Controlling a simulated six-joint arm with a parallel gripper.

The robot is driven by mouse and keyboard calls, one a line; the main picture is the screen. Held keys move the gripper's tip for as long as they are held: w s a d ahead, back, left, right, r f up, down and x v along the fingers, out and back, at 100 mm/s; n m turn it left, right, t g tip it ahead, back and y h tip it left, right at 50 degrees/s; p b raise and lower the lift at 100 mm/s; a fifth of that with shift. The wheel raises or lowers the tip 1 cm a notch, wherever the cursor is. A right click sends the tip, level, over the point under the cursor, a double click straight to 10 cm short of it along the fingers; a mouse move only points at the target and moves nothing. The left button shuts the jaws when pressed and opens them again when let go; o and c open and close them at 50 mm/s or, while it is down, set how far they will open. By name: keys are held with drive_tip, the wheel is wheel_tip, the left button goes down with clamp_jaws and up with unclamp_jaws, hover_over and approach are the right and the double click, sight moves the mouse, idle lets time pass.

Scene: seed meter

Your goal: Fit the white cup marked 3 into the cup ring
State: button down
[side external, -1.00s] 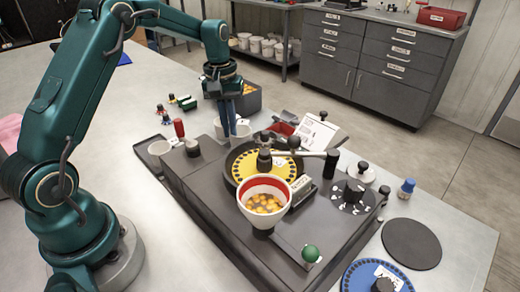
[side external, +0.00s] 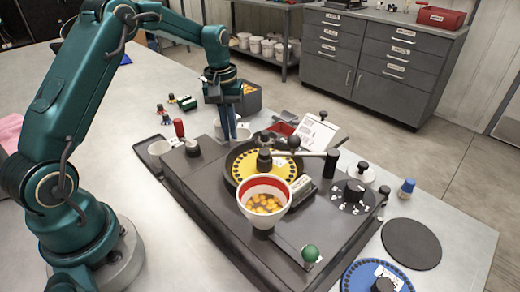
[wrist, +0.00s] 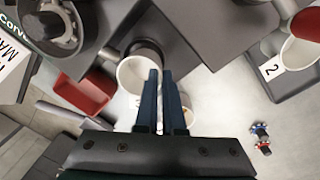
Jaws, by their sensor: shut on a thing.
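My gripper (side external: 230,134) points straight down beside the far-left end of the seed meter (side external: 300,250). In the wrist view its blue fingers (wrist: 161,85) are nearly together, with a thin white piece between them. A white cup (wrist: 131,72) lies against the fingers' left side, next to a dark round part of the meter. More white with orange bits (wrist: 187,113) shows at the fingers' right. White also shows on both sides of the fingers in the side view.
Another white cup marked 2 (wrist: 297,56) stands on a dark tray at the meter's left end. A red handle (side external: 179,128) rises nearby. A red tray (wrist: 84,88) lies on the other side. A funnel of orange seeds (side external: 264,203) stands on the meter.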

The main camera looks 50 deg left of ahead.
drive_tip(key=shift+f, duration=0.55)
idle(0.9)
drive_tip(key=c, duration=0.9)
unclamp_jaws()
drive_tip(key=shift+c, duration=0.2)
drive_tip(key=shift+o, duration=1.2)
drive_tip(key=shift+r, duration=0.1)
drive_tip(key=shift+r, duration=2.9)
